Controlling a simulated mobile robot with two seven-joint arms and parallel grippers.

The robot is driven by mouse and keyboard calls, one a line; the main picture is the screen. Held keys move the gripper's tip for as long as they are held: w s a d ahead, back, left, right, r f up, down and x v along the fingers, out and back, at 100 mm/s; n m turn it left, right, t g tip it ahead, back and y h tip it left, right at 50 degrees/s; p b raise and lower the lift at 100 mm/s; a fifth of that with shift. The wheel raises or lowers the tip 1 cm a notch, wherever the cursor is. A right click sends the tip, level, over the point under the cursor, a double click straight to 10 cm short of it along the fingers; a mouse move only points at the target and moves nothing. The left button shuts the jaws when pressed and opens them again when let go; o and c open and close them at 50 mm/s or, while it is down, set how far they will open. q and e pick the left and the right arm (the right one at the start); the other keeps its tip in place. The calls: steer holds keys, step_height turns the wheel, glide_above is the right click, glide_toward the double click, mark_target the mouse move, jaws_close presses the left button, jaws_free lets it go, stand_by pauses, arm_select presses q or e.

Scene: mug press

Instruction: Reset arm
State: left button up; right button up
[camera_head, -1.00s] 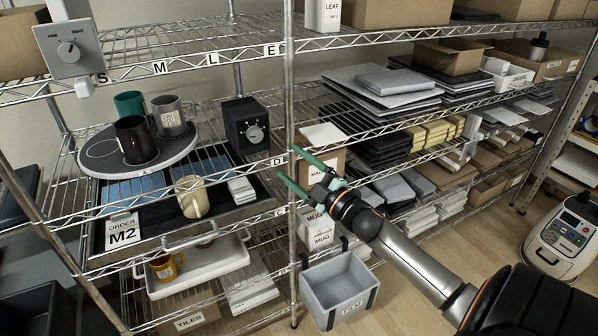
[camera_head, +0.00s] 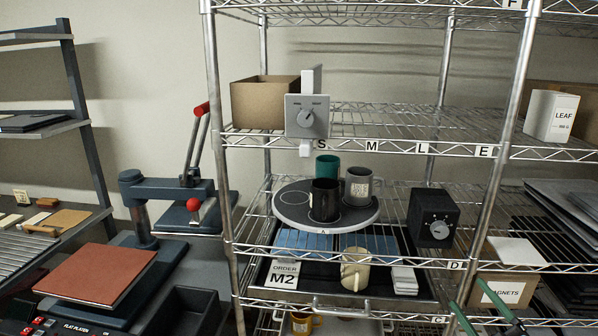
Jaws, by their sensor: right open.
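My right gripper (camera_head: 468,293) shows at the bottom right, with only its two green fingers in view. The fingers are apart and nothing is between them. The rest of my right arm is out of the picture, and my left gripper does not show.
A round turntable (camera_head: 300,226) holds a teal mug (camera_head: 327,167), a black mug (camera_head: 325,200) and a grey mug (camera_head: 358,184). Below, a cream mug (camera_head: 355,269) stands on a dark tray. A heat press (camera_head: 100,280) stands at left.

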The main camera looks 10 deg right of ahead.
steer(key=s+a+f+m+g, duration=0.2)
steer(key=s+a+f+m, duration=0.15)
steer(key=f, duration=0.45)
steer(key=s+a+f+m+g, duration=0.25)
steer(key=s+a+f, duration=0.2)
steer(key=f, duration=0.35)
steer(key=s+a+f+m+g+y, duration=0.1)
steer(key=s+a+f+m+g, duration=0.2)
steer(key=s+a+f, duration=0.9)
steer(key=s+a+g, duration=0.1)
steer(key=a+g, duration=0.1)
steer(key=g, duration=0.1)
steer(key=shift+s+a+m, duration=0.25)
steer(key=shift+a+m, duration=0.05)
steer(key=shift+a, duration=0.1)
